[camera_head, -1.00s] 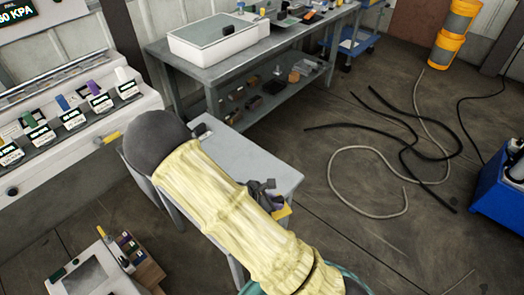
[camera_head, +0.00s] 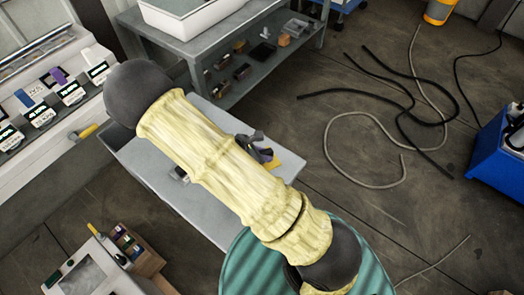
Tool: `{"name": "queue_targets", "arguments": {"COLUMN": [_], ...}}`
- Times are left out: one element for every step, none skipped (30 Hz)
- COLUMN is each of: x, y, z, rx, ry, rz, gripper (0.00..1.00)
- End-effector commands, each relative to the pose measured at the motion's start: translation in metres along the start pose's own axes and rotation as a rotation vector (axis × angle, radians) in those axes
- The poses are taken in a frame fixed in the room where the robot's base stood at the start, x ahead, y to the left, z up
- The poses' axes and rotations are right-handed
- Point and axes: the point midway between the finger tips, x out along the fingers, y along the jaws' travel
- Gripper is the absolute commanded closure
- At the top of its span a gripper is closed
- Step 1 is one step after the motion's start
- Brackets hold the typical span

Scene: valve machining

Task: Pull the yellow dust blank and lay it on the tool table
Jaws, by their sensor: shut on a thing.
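My gripper (camera_head: 257,148) shows as dark grey jaws just past the yellow-sleeved arm, over the right end of a small grey table (camera_head: 150,170). It is shut on a small yellow piece, the dust blank (camera_head: 272,164), which shows at the lower right of the jaws near the table's right edge. My arm hides much of the gripper and part of the blank. I cannot tell whether the blank touches the table top.
A grey workbench (camera_head: 190,58) with a white tray stands behind the table. A green striped round surface (camera_head: 255,265) is under my arm. Black and grey hoses (camera_head: 400,120) lie on the floor at right.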

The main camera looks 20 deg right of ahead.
Motion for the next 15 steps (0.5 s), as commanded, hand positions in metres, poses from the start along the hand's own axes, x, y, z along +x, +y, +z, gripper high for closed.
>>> {"name": "queue_targets", "arguments": {"x": [0.000,-0.001,-0.001,0.000,0.000,0.001,0.002,0.003,0.005,0.006,0.008,0.010,0.012,0.014,0.016], "y": [0.000,0.000,0.000,0.000,0.001,0.001,0.001,0.001,0.001,0.001,0.001,0.001,0.001,0.001,0.001], "z": [0.000,-0.001,-0.001,-0.002,-0.003,-0.004,-0.005,-0.007,-0.009,-0.010,-0.012,-0.014,-0.016,-0.018,-0.021], "rx": [-0.001,-0.002,-0.002,-0.003,-0.004,-0.004,-0.005,-0.005,-0.006,-0.006,-0.006,-0.006,-0.006,-0.006,-0.007], "ry": [0.000,0.000,0.000,0.000,0.000,0.000,0.000,0.000,0.000,0.000,0.000,0.000,0.000,0.000,0.000], "rz": [0.001,0.002,0.003,0.003,0.004,0.004,0.004,0.005,0.005,0.005,0.005,0.005,0.005,0.005,0.005], "gripper": [1.00,1.00,1.00,1.00,1.00,1.00,1.00,1.00,1.00,1.00,1.00,1.00,1.00,1.00,1.00]}}
